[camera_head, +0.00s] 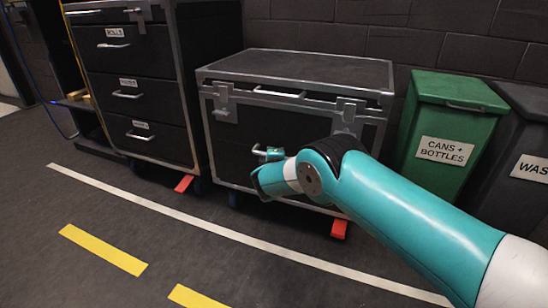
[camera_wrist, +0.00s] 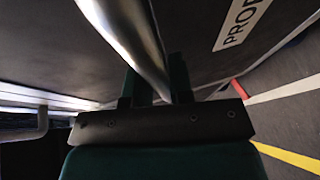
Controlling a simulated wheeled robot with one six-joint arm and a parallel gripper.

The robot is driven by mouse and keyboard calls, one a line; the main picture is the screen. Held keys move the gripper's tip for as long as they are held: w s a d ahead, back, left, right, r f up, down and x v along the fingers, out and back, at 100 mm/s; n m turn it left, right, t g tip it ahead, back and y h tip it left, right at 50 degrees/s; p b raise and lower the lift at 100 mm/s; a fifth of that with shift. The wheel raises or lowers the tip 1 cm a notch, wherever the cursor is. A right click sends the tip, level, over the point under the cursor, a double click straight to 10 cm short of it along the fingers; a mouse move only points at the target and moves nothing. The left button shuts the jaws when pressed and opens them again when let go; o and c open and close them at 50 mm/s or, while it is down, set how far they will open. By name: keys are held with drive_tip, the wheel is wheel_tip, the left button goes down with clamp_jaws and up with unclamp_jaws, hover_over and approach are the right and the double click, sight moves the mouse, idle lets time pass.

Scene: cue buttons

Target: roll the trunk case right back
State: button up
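The trunk case (camera_head: 300,68) is a black box with metal edges, standing on casters against the brick wall with its lid down. Latches (camera_head: 222,102) show on its front. A red pedal (camera_head: 339,229) sticks out at its lower right. My gripper (camera_head: 262,153) is at a metal handle on the case front; my arm hides much of the lower right front. In the wrist view, the bar handle (camera_wrist: 135,35) runs between my gripper's fingers (camera_wrist: 158,88), which look closed around it. A white label (camera_wrist: 240,22) starting "PRO" is beside it.
A tall black drawer cabinet (camera_head: 125,75) stands close on the left, with its own red pedal (camera_head: 183,183). A green bin (camera_head: 445,135) and a dark bin (camera_head: 525,150) stand on the right. A white floor line (camera_head: 190,225) crosses in front; the floor there is clear.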

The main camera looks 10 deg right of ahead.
drive_tip(key=o, duration=0.3)
drive_tip(key=shift+r, duration=0.1)
drive_tip(key=shift+d, duration=0.1)
drive_tip(key=s+r+p, duration=0.1)
drive_tip(key=s+p, duration=0.2)
drive_tip(key=s, duration=0.5)
drive_tip(key=s+a+r+p, duration=0.1)
drive_tip(key=s+r+p, duration=0.1)
drive_tip(key=s, duration=0.7)
drive_tip(key=shift+a+p, duration=0.2)
drive_tip(key=shift+p, duration=0.65)
